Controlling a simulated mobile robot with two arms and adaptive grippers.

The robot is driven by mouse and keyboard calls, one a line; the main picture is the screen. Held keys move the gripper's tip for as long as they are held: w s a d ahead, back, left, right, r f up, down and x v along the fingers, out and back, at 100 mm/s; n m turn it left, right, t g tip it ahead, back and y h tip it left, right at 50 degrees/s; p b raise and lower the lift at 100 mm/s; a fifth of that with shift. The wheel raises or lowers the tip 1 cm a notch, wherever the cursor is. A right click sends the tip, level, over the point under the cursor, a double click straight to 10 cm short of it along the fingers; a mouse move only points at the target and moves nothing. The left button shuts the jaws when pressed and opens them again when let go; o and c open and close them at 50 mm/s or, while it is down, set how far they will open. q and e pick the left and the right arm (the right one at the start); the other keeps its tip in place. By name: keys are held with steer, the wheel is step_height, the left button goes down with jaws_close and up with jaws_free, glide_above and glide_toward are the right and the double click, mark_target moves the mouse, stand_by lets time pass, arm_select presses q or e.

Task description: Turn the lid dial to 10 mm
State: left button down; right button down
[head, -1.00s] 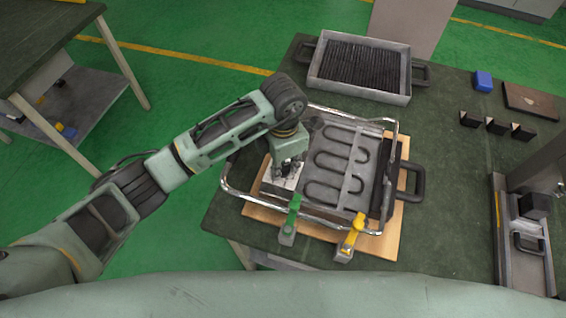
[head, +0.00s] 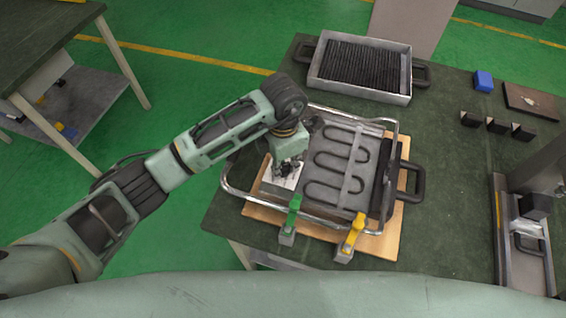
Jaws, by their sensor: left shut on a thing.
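The grill-like unit with a dark looped heating element (head: 340,165) lies on a wooden board (head: 380,242) on the dark green table. A light metal box (head: 282,180) is at the unit's left side. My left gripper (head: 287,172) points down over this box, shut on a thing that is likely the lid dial. The fingers and wrist hide the dial, so its setting cannot be read. My right gripper is not in view.
A green-handled clamp (head: 291,220) and a yellow-handled clamp (head: 350,240) stand at the board's front edge, close to my left gripper. A chrome tube frame (head: 228,186) surrounds the unit. A tray of dark rods (head: 362,68) stands behind. Small blocks are at the right.

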mark_target(283, 165)
arm_select(q)
steer(key=c, duration=1.8)
jaws_free()
steer(key=shift+r, duration=0.1)
steer(key=shift+c, duration=0.2)
step_height(283, 165, up, 12)
